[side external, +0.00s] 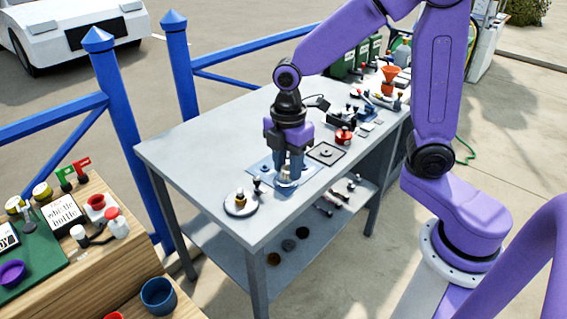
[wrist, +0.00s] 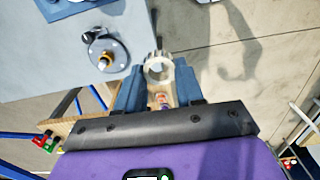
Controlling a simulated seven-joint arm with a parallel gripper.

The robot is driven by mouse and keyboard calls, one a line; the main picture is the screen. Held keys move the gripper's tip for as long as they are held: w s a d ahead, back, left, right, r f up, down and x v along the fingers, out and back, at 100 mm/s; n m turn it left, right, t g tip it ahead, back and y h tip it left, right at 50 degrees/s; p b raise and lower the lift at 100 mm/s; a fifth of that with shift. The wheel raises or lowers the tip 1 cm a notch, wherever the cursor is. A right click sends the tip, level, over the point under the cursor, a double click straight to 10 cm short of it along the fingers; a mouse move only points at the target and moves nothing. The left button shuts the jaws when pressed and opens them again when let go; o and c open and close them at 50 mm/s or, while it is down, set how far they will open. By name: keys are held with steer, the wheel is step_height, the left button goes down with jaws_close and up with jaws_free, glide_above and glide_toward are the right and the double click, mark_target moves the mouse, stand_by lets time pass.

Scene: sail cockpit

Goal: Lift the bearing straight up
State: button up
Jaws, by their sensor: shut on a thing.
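My gripper (side external: 288,166) points down over the work table in the side view. It is shut on the bearing (side external: 287,176), a pale metallic ring-like part, which shows low between the blue fingers. In the wrist view the bearing (wrist: 160,84) sits between the two blue fingertips of my gripper (wrist: 159,73), its round opening toward the camera. Below it in the side view is a blue mat (side external: 258,169) on the grey table (side external: 190,158). I cannot tell whether the bearing touches the mat or hangs just above it.
A round plate with an upright brass-coloured part (side external: 241,201) stands left of my gripper. A square dark-edged plate (side external: 326,153) and a red-topped part (side external: 344,136) are to the right. Several tools crowd the far right end. The left end of the table is clear.

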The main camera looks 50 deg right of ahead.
steer(key=shift+r, duration=2)
